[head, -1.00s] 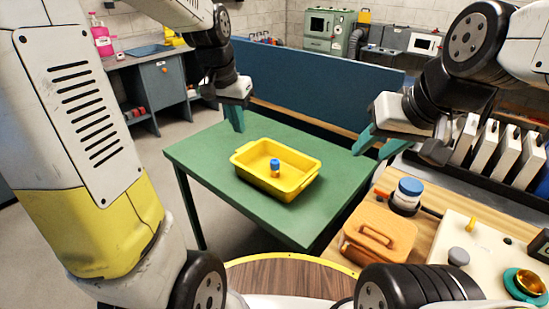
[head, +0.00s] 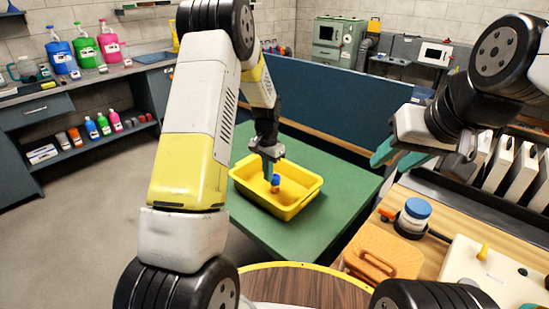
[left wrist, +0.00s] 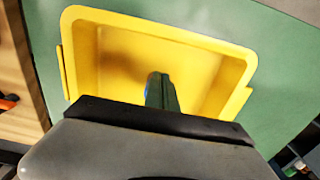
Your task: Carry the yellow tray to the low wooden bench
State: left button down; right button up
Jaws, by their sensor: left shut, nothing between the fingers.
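The yellow tray (head: 306,198) sits on the green table (head: 335,205); it also fills the middle of the left wrist view (left wrist: 215,40). A small brown item with a blue cap (head: 275,184) stands inside it. My left gripper (head: 267,172) is shut and empty, fingers pointing down over the tray beside that item; I cannot tell whether they touch it. In the left wrist view the fingers (left wrist: 161,90) partly hide the item. My right gripper (head: 395,158) is open and empty right of the tray. A light wooden strip (head: 345,145) shows behind the table; I cannot tell if it is the bench.
A blue partition (head: 350,108) stands behind the table. Shelves with several bottles (head: 85,45) stand at the left. Floor between is clear.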

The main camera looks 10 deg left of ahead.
pick_arm(q)
notch_tip(320, 180, down, 4)
jog(key=shift+f, duration=0.1)
jog(key=shift+s+a+f, duration=0.15)
jog(key=shift+s+a, duration=0.3)
jog(key=shift+s, duration=0.2)
jog(key=shift+s+a+f, duration=0.1)
jog(key=shift+s+a, duration=0.35)
jog(key=shift+s, duration=0.15)
jog(key=shift+s+a, duration=0.25)
jog(key=shift+s, duration=0.2)
jog(key=shift+s+a, duration=0.1)
jog(key=shift+s, duration=0.05)
jog(key=s+a, duration=0.9)
jog(key=s, duration=0.5)
jog(key=shift+s+a, duration=0.35)
